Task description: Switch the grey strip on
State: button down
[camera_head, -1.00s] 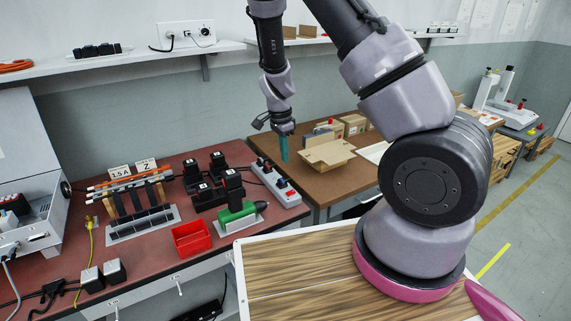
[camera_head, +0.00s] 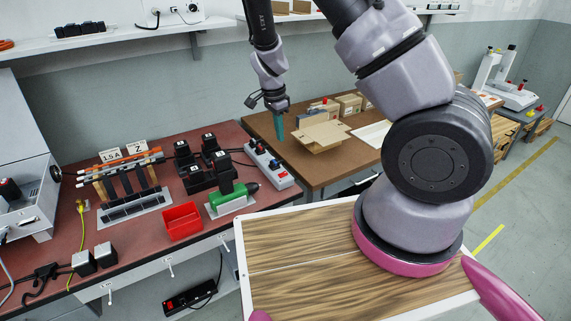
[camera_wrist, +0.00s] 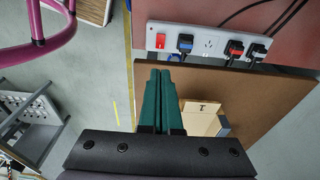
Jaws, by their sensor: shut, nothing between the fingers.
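The grey power strip (camera_head: 282,180) lies along the right end of the red-topped bench. It also shows in the wrist view (camera_wrist: 214,46), with a red rocker switch (camera_wrist: 168,42) at its left end. One blue plug, a red-and-black plug and a black plug sit in its sockets; one socket is empty. The rocker's on or off position cannot be told. My gripper (camera_head: 278,137) points downward, its teal fingers shut and empty, near the strip and apparently above it. In the wrist view the fingertips (camera_wrist: 160,70) are just below the strip's switch end and appear apart from it.
Chargers (camera_head: 206,160), a green tool (camera_head: 234,196) and a red bin (camera_head: 181,221) stand left of the strip. A brown table (camera_head: 320,172) with cardboard boxes is to its right. A black strip (camera_head: 190,299) with a red switch is below the bench.

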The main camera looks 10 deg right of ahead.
aim_at(285, 173)
jog(key=f, duration=0.4)
jog(key=d+f, duration=0.1)
jog(key=f, duration=0.9)
jog(key=shift+w+d, duration=0.3)
jog(key=shift+d+f, duration=0.15)
jog(key=shift+f, duration=0.05)
jog(key=shift+s, duration=0.1)
jog(key=shift+s+a+r, duration=0.1)
jog(key=shift+s+a, duration=0.1)
jog(key=shift+a, duration=0.65)
